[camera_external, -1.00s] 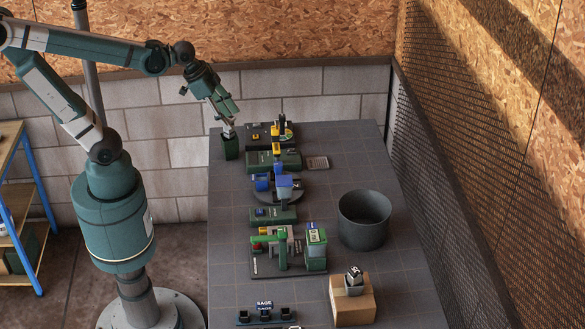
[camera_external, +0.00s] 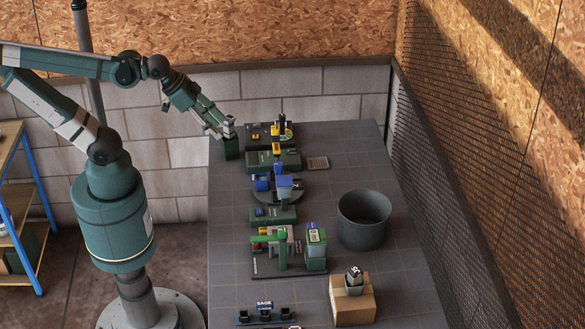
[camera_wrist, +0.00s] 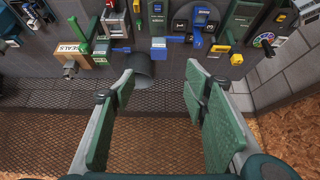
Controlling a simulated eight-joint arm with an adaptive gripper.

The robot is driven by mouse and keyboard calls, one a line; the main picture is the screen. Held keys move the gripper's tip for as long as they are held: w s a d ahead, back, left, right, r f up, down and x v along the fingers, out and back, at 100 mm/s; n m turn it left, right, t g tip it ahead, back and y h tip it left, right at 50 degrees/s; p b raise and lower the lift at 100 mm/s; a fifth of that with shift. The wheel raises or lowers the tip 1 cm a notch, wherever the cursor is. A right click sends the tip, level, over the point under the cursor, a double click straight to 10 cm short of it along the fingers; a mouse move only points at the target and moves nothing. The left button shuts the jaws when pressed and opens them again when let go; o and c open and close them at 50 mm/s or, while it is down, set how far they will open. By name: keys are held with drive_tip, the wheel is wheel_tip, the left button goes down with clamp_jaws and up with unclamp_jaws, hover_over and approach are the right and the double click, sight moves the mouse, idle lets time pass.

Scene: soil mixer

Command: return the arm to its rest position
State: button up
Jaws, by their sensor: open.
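My arm stands at the left in the external view. My gripper (camera_external: 224,130) is at the far left corner of the table, just above or beside a small dark green block (camera_external: 231,148); I cannot tell whether they touch. In the wrist view my gripper (camera_wrist: 165,85) has its two green-padded fingers wide apart, with nothing between them.
The grey table (camera_external: 235,275) holds a row of green devices, such as a unit with a blue part (camera_external: 284,181). A dark round bin (camera_external: 364,220) and a cardboard box (camera_external: 352,300) stand to the right. A blue-framed shelf (camera_external: 22,215) is at left. A mesh wall borders the right side.

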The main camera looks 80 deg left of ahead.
drive_tip(key=shift+f+b, duration=1.75)
